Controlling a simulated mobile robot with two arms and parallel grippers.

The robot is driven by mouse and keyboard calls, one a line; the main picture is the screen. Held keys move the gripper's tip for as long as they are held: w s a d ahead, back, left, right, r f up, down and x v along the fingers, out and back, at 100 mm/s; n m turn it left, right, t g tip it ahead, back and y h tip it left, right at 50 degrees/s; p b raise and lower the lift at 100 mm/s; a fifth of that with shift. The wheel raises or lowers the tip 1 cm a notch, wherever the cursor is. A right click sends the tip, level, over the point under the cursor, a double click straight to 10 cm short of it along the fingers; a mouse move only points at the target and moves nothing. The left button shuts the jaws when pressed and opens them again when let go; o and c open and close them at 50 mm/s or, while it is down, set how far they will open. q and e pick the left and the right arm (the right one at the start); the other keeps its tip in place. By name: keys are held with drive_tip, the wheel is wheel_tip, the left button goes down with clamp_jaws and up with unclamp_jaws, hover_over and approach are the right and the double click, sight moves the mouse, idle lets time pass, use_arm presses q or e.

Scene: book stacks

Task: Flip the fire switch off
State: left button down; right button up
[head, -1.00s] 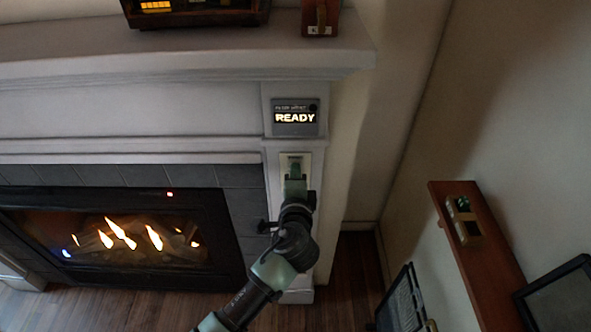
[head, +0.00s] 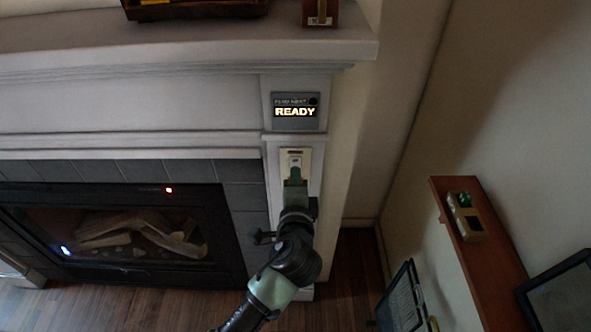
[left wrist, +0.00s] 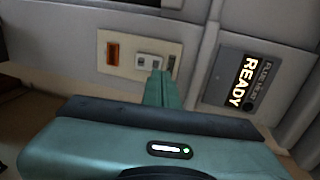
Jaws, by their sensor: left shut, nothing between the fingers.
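The fire switch (head: 294,162) is a small rocker on a pale wall plate (head: 305,153) on the fireplace's right column. The left wrist view shows the same plate (left wrist: 130,68) with an orange piece and the light switch rocker (left wrist: 148,60). My left gripper (head: 295,174) is shut and empty, its fingertips at the lower part of the switch. In the left wrist view its fingers (left wrist: 162,80) end just below the rocker; I cannot tell whether they touch it. The fireplace (head: 130,240) shows logs without flames. My right gripper is out of view.
A grey display (head: 296,112) reading "READY" sits above the switch under the mantel (head: 200,45). A brown shelf (head: 490,262) with a small object (head: 465,215) is on the right wall. Dark frames stand at the lower right.

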use_arm(q)
drive_tip(key=s, duration=0.2)
drive_tip(key=shift+s+r, duration=0.3)
drive_tip(key=shift+s, duration=0.1)
wheel_tip(320, 180, down, 20)
drive_tip(key=s+a+r+n+g, duration=0.1)
drive_tip(key=s+a+g, duration=0.1)
drive_tip(key=g, duration=0.2)
drive_tip(key=s+a+f+n+g+b, duration=0.15)
drive_tip(key=s+a+f, duration=0.35)
drive_tip(key=f, duration=0.6)
drive_tip(key=s+a+f+n+g, duration=0.3)
drive_tip(key=s+f, duration=0.4)
drive_tip(key=f, duration=0.5)
drive_tip(key=s+a+f+n+g, duration=0.2)
drive_tip(key=s+a+f+n, duration=0.1)
drive_tip(key=s, duration=0.7)
drive_tip(key=s+a+f+n+g, duration=0.2)
drive_tip(key=s+a+f, duration=0.4)
drive_tip(key=s, duration=0.5)
drive_tip(key=s+a+f+n+g, duration=0.2)
drive_tip(key=s+a+f+n, duration=0.2)
drive_tip(key=s+f, duration=0.4)
drive_tip(key=s+n, duration=0.1)
drive_tip(key=s, duration=0.2)
drive_tip(key=shift+a+f+b, duration=0.25)
drive_tip(key=shift+a+b, duration=0.05)
drive_tip(key=shift+b, duration=0.1)
